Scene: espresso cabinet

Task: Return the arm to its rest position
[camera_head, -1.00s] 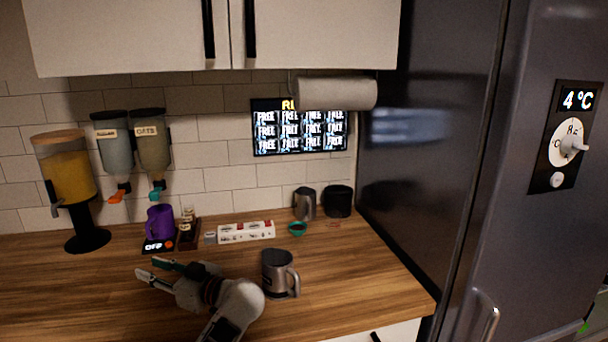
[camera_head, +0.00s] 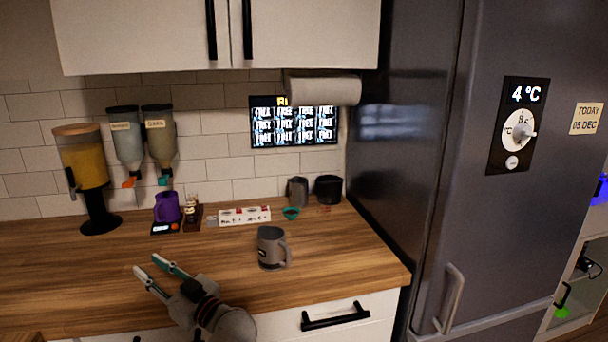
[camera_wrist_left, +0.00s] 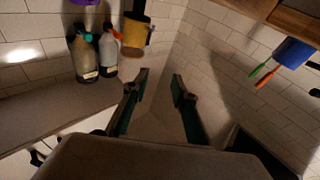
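My left gripper (camera_head: 147,263) reaches in from the lower left of the head view, near the counter's front edge. Its two fingers are spread apart with nothing between them. In the left wrist view the fingers (camera_wrist_left: 160,78) also stand apart and empty. A grey metal mug (camera_head: 271,248) stands upright on the wooden counter (camera_head: 340,245), to the right of the gripper and apart from it. My right gripper is not in view.
A purple mug (camera_head: 167,207), a white box (camera_head: 245,215), a small green bowl (camera_head: 291,213) and a pitcher (camera_head: 298,191) stand along the back. A yellow dispenser (camera_head: 88,175) is at left, a fridge (camera_head: 475,130) at right. The front counter beside the mug is clear.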

